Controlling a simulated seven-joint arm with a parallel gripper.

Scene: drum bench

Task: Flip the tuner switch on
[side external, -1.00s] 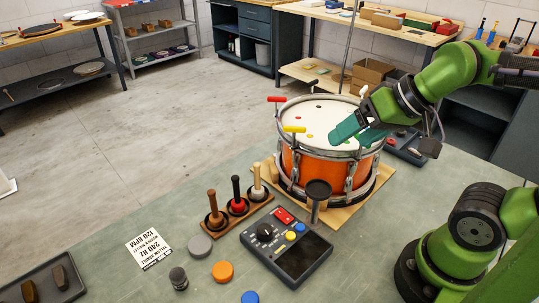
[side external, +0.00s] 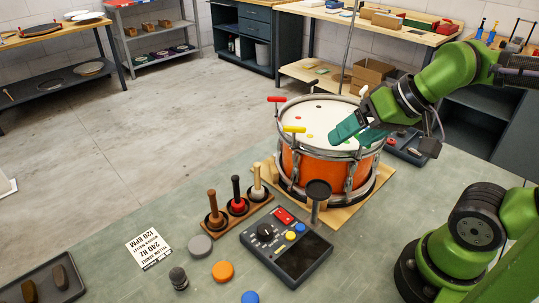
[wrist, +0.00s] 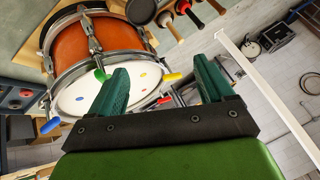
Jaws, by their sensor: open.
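The tuner (side external: 288,255) is a dark box on the green bench, in front of the orange drum (side external: 325,168). I cannot tell the switch's position. My gripper (side external: 343,133) is over the drum's white head, above and behind the tuner, far from the switch. In the wrist view my gripper (wrist: 160,88) has its two green fingers apart with nothing between them. The tuner is not clear in the wrist view.
A rack of mallets (side external: 237,207) stands left of the tuner. A round-topped post (side external: 318,190) rises between the tuner and drum. Grey, orange and blue discs and a printed card (side external: 148,248) lie on the bench. A second dark box (side external: 405,148) sits behind the drum.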

